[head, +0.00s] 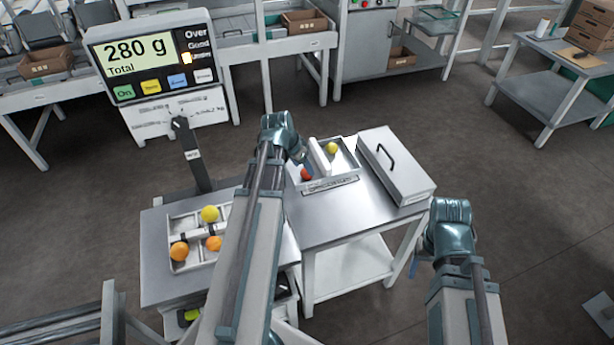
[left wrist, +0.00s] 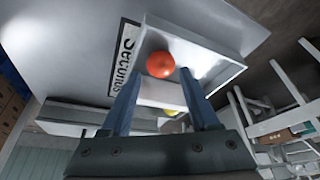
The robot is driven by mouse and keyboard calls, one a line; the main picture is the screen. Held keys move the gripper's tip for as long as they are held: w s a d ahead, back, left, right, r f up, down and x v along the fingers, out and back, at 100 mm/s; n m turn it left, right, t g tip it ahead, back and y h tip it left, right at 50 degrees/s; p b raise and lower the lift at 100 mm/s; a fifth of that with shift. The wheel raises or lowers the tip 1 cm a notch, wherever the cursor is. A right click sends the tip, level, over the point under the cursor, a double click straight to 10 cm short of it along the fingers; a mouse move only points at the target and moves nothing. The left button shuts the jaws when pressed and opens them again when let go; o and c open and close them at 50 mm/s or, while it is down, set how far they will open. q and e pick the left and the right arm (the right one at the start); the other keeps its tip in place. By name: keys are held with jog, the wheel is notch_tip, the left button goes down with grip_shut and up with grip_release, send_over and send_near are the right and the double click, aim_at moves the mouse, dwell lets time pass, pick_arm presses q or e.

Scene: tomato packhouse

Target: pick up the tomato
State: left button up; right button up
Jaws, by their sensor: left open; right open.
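A red tomato (head: 306,174) lies in a white divided tray (head: 348,178) on the middle table, at the tray's near left. The red tomato also shows in the left wrist view (left wrist: 160,65), just beyond my fingertips. A yellow tomato (head: 331,148) lies across the white divider; in the left wrist view it is mostly hidden behind the divider (left wrist: 162,93). My left gripper (head: 306,162) is open and empty over the tray, close to the red tomato; whether it touches cannot be told. My right gripper (head: 413,268) is open, away to the right of the table.
A scale tray (head: 170,222) at left holds one yellow and two orange tomatoes. Its display (head: 150,60) reads 280 g. A grey lidded box (head: 410,180) with a black handle stands right of the divided tray.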

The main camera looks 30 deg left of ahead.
aim_at(305, 171)
pick_arm(q)
jog(key=b+x, duration=0.3)
jog(key=x, duration=0.1)
jog(key=shift+f, duration=0.3)
jog(key=shift+r, duration=0.1)
jog(key=c, duration=0.6)
jog(key=shift+o, duration=0.2)
jog(key=shift+r, duration=0.1)
